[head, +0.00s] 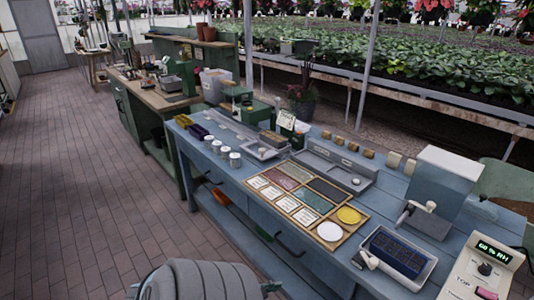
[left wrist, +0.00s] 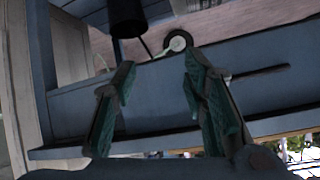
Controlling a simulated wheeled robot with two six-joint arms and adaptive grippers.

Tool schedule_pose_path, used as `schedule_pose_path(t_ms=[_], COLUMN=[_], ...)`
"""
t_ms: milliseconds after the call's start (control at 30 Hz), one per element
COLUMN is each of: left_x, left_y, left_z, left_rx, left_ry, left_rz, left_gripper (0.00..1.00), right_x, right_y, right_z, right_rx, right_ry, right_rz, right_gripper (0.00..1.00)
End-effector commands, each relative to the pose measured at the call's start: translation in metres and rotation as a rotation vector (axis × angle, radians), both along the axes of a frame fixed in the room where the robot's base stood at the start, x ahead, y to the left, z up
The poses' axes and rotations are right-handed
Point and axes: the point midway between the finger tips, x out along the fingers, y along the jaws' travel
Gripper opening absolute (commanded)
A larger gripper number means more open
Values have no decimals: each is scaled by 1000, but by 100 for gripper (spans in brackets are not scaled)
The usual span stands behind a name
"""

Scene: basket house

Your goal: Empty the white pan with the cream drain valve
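A white pan (head: 426,274) with dark blue, grid-like contents sits near the front right of the blue table. A cream valve (head: 366,259) sticks out at its left end. Whether the valve is open or closed is too small to tell. My left gripper (left wrist: 160,78) has two teal-padded fingers apart with nothing between them, in front of the table's blue side in the left wrist view. A grey ribbed part of mine shows at the bottom of the head view, clear of the pan. My right gripper is not in view.
A grey box (head: 446,180) with a cream tap stands behind the pan. A cream meter (head: 486,270) reading 60 % RH is to its right. A wooden sorting frame (head: 283,213) and white-lidded jars (head: 222,149) are to the left. The brick floor (head: 80,190) is clear.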

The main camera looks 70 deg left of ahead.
Motion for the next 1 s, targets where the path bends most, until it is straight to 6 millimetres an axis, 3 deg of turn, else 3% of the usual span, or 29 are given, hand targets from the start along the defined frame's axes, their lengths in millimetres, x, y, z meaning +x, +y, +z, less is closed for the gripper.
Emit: schedule_pose_path(t_ms=[133,300,667,767,867,900,1000], left_x=[-24,-39,-45,-76,-129,-149,-181], left_y=[-12,-21,-26,-56,-122,-151,-201], left_z=[-22,-39,-48,-88,-142,-157,-175], left_rx=[-5,-9,-13,-38,-89,-108,-141], left_ry=[102,168,194,324,553,640,784], left_rz=[36,52,58,84,86,73,38], left_gripper=[40,40,40,40,40,35,33], right_x=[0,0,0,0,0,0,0], right_y=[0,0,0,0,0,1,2], right_z=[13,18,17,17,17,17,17], right_rx=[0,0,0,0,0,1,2], right_ry=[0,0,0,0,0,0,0], right_rz=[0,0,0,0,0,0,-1], right_gripper=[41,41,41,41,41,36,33])
